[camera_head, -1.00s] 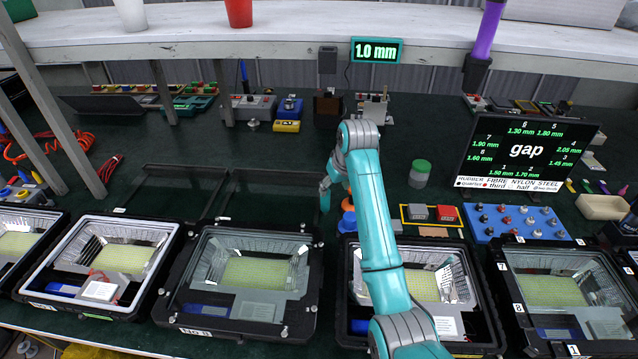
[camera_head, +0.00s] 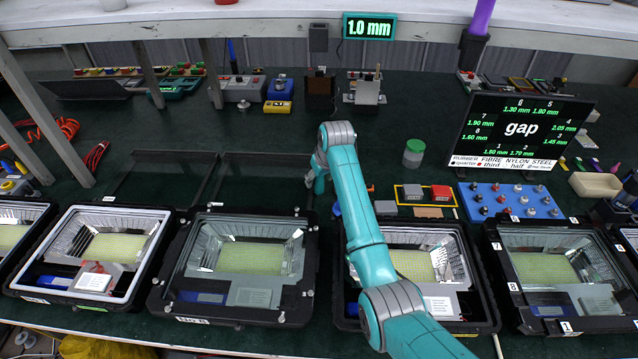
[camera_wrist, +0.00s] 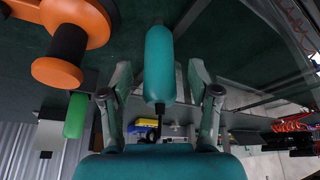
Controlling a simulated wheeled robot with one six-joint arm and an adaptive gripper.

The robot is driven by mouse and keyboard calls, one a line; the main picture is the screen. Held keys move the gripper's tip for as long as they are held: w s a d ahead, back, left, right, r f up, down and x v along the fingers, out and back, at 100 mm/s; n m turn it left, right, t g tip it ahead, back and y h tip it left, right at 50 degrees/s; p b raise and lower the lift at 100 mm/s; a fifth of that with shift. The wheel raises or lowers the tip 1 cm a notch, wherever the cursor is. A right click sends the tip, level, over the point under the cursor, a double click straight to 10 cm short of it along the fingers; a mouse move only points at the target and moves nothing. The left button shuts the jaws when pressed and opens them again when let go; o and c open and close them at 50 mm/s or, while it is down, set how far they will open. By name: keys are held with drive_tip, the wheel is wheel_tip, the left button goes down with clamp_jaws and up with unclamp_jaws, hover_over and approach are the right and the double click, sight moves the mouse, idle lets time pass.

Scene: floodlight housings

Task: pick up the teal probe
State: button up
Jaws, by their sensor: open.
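The teal probe (camera_wrist: 159,62) shows in the wrist view as a rounded teal handle with a thin dark shaft at its lower end. It lies between the two fingers of my gripper (camera_wrist: 158,80), with a visible gap on each side. My gripper is open and holds nothing. In the head view my gripper (camera_head: 316,178) is low over the dark green bench, behind the row of housings. I cannot make out the probe for certain there; my arm hides part of that area.
In the head view, floodlight housings (camera_head: 160,265) line the front; a green-lidded jar (camera_head: 413,153) and a blue tray (camera_head: 512,201) are right of my arm.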

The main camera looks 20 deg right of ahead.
drive_tip(key=shift+w+f, duration=0.25)
drive_tip(key=shift+f, duration=0.35)
clamp_jaws()
